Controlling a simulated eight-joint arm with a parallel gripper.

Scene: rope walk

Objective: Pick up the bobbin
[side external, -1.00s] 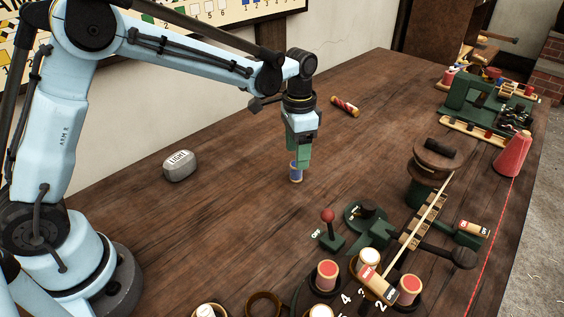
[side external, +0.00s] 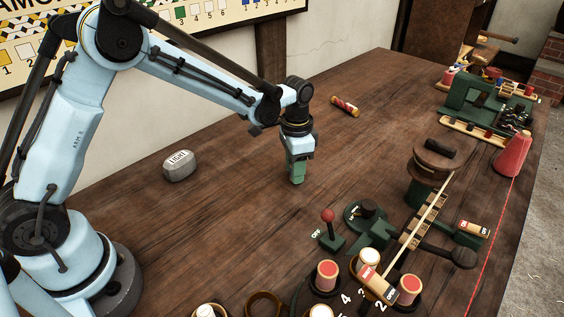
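My gripper (side external: 297,180) points straight down, its green fingers low at the tabletop in the middle of the table. The blue bobbin seen earlier beneath the fingers is now hidden by them. I cannot tell whether the fingers are open around it or shut on it.
A grey block marked LIGHT (side external: 180,165) lies to the left. A red-knobbed lever (side external: 329,220), several red-topped spools and green machinery (side external: 422,195) stand at the front right. A red cone (side external: 513,153) stands at the right edge.

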